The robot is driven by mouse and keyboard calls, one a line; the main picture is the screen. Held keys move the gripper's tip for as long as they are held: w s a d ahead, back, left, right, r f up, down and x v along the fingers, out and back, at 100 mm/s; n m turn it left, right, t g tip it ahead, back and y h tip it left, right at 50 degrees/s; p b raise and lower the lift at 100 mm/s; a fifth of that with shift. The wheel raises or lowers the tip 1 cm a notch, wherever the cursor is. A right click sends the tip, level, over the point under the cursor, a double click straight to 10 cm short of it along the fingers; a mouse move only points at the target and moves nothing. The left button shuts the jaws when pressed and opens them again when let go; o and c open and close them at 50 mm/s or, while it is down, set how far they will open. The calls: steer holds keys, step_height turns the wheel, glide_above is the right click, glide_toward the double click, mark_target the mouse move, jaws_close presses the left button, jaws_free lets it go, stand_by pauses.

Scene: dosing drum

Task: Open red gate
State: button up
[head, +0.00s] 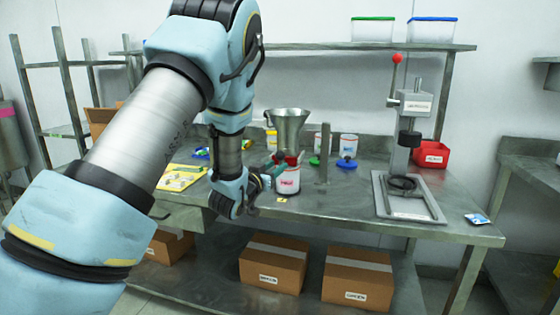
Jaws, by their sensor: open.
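A metal funnel-shaped hopper (288,127) stands on the steel bench, left of an upright post. A small red part (291,160), probably the red gate, shows under the hopper's outlet, partly hidden. A white container with a red label (288,182) stands directly below it. My gripper (273,170) is open at the left of the red part and the container, very close to both. I cannot tell whether its fingers touch the red part. My wrist and forearm hide part of the bench to the left.
A metal post (325,153) rises right of the hopper. A lever press (408,150) and a red bin (431,154) are on the right. The bench front between is clear.

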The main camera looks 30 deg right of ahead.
mark_target(280, 163)
steer(key=shift+p+x, duration=0.35)
steer(key=shift+x, duration=1.4)
jaws_close()
